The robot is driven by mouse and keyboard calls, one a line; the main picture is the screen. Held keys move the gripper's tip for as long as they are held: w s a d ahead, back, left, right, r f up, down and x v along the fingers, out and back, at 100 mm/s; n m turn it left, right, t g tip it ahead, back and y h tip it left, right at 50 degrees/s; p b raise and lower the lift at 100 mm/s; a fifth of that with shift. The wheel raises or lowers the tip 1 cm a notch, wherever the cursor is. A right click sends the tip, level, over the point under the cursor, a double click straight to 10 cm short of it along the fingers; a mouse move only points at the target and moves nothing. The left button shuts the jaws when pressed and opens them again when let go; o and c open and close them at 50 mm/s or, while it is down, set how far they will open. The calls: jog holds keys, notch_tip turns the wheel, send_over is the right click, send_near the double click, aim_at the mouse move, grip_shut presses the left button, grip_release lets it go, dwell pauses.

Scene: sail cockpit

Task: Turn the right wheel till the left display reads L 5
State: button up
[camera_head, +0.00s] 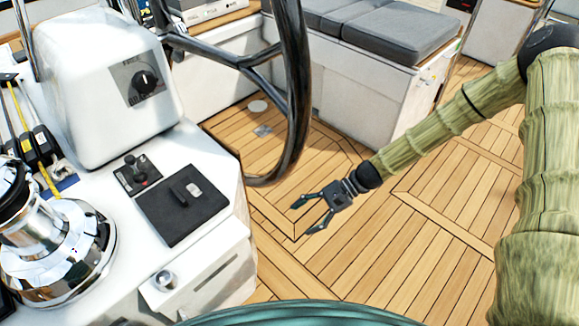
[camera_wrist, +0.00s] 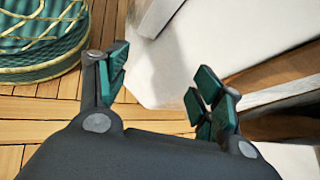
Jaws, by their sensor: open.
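A dark steering wheel (camera_head: 298,80) stands at the top middle of the head view, with its rim and spokes partly cut off by the top edge. It is the only wheel I can make out, and I cannot tell whether it is the right one. My gripper (camera_head: 300,219) is open and empty, apart from the wheel, below and to the right of its lower rim in the picture. In the wrist view my gripper (camera_wrist: 158,90) shows its two fingers spread with nothing between them. No display with a readable L value shows.
A white pedestal (camera_head: 85,70) carries a panel with a black knob (camera_head: 145,82). A small lever (camera_head: 135,172), a black pad (camera_head: 185,205) and a chrome winch (camera_head: 60,240) sit on the left console. A cushioned bench (camera_head: 390,35) stands behind. Wooden deck (camera_head: 400,260) is open around my gripper.

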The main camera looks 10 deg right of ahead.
jog(key=w+d+r+m+t+y+b, duration=0.1)
jog(key=w+d+r+y+b, duration=0.15)
jog(key=w+r, duration=0.35)
jog(key=t+y, duration=0.2)
jog(key=y, duration=0.2)
send_near(282, 171)
notch_tip(282, 171, up, 4)
jog(key=d, duration=0.3)
jog(key=shift+m, duration=0.4)
jog(key=a, duration=0.7)
jog(key=w+a+b, duration=0.1)
jog(key=a, duration=0.2)
jog(key=shift+a+r, duration=0.25)
jog(key=shift+a, duration=0.1)
jog(key=c, duration=1.3)
jog(key=shift+n, duration=0.5)
jog(key=f+b, duration=0.1)
jog(key=f, duration=0.1)
jog(key=w+a+f+b, duration=0.1)
jog(key=f+b, duration=0.3)
jog(key=shift+w+a+f, duration=0.1)
jog(key=shift+w+a, duration=0.15)
jog(key=shift+w, duration=0.05)
jog(key=shift+w+a+f+g+y+b, duration=0.1)
jog(key=shift+w+f+g+y+b, duration=0.1)
jog(key=shift+f+b, duration=0.25)
jog(key=shift+w+a+f+g+y+b, duration=0.1)
jog(key=shift+w+a+f+y+b, duration=0.05)
jog(key=shift+f+b, duration=0.3)
jog(key=shift+r, duration=0.1)
